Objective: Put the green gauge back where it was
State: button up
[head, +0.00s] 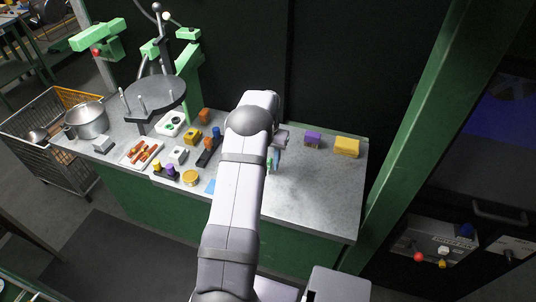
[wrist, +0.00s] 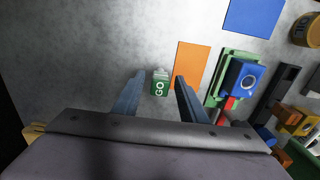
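The green gauge (wrist: 159,87) is a small block with a white "GO" on its green face and a pale top. In the wrist view it is between and slightly beyond the fingertips of my gripper (wrist: 159,80), with a gap to each finger. My gripper is open and not touching it, as far as I can see. In the head view my arm hides much of this spot; a bit of green (head: 269,163) shows beside the gripper. A flat orange patch (wrist: 191,62) lies right of the gauge, and a flat blue patch (wrist: 254,16) lies farther right.
A green tray (wrist: 219,88) with a blue block (wrist: 243,79) and a red part lies right of the orange patch. In the head view a purple block (head: 312,138) and a yellow block (head: 346,147) stand at the back right. The front right bench (head: 320,205) is clear.

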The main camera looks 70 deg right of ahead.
notch_tip(320, 180, up, 12)
jog(key=b, duration=0.4)
jog(key=w+a+r+n, duration=0.1)
jog(key=w+a+n, duration=0.6)
jog(key=w+a, duration=1.2)
jog(key=a+f+n, duration=0.2)
jog(key=a+n, duration=0.4)
jog(key=a, duration=1.7)
jog(key=s+a+f+n, duration=0.3)
jog(key=s+a, duration=0.4)
jog(key=a, duration=0.4)
jog(key=shift+s+n, duration=0.3)
jog(key=shift+n, duration=0.6)
jog(key=shift+o, duration=0.5)
jog(key=shift+s+a+f, duration=0.15)
jog(key=shift+s+a, duration=0.05)
jog(key=shift+s, duration=0.05)
